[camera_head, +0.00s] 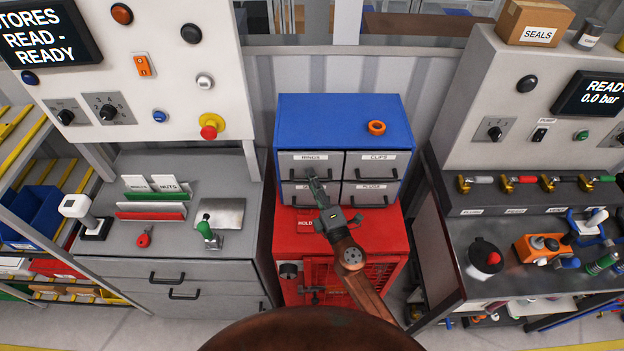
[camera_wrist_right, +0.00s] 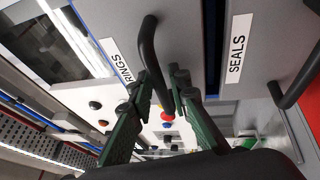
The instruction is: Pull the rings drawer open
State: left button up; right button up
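The rings drawer (camera_head: 297,164) is the upper left grey drawer of a blue cabinet (camera_head: 340,108), and its front looks flush with its neighbour. My right gripper (camera_head: 316,184) reaches up to its lower edge and covers part of its handle. In the right wrist view the black rings handle (camera_wrist_right: 148,45) runs between the two dark green fingers of my right gripper (camera_wrist_right: 164,82). The fingers close in on both sides of the bar and look shut on it. The RINGS label (camera_wrist_right: 122,59) shows beside the handle. My left gripper is not in view.
The clips drawer (camera_head: 377,163) is right of it, the plugs drawer (camera_head: 370,193) below that. The seals drawer (camera_wrist_right: 250,45) lies directly below the rings drawer. An orange ring (camera_head: 377,127) lies on the cabinet top. A red cabinet (camera_head: 385,232) stands underneath.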

jog(key=shift+c, duration=0.4)
grip_shut()
jog(key=shift+s, duration=0.1)
jog(key=s+b, duration=0.1)
jog(key=s, duration=1.4)
jog(key=shift+s, duration=0.1)
jog(key=shift+o, duration=0.4)
grip_release()
